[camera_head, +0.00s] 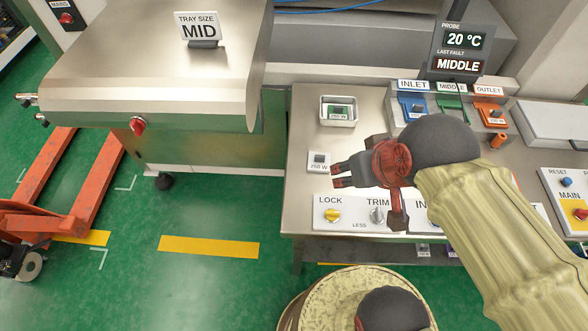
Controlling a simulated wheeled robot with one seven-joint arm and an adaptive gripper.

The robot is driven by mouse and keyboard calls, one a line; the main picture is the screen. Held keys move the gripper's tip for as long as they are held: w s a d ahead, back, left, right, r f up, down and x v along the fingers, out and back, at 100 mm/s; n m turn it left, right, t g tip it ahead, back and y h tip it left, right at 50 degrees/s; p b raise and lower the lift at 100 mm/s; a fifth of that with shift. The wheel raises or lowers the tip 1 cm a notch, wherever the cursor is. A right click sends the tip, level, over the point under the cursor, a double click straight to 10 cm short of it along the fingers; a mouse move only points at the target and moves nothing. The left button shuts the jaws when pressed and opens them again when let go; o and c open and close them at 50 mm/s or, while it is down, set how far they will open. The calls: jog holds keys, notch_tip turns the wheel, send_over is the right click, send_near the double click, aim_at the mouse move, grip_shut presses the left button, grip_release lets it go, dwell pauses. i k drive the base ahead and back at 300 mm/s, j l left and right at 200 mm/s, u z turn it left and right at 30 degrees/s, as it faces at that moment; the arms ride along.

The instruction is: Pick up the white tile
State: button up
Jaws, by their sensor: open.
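A small white tile (318,158) with a dark square and "250 W" printed on it lies flat on the metal bench, near its left edge. My gripper (336,176) reaches in from the right with its fingers pointing left. Its fingertips are just right of and slightly below the tile in the picture. The fingers are apart and nothing shows between them. I cannot tell how high the gripper is above the bench.
A small metal tray (325,121) holding a green-marked piece stands behind the tile. Blue, green and orange holders (413,106) labelled INLET, MIDDLE and OUTLET stand at the back. A LOCK/TRIM panel (348,222) lies in front. Bare bench (304,107) lies left of the tray.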

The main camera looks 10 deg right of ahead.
aim_at(318, 162)
jog(key=z, duration=1.4)
jog(key=u, duration=1.4)
jog(key=i+j, duration=0.1)
jog(key=j, duration=0.2)
jog(key=j+z, duration=0.1)
jog(key=j, duration=0.2)
jog(key=i, duration=0.05)
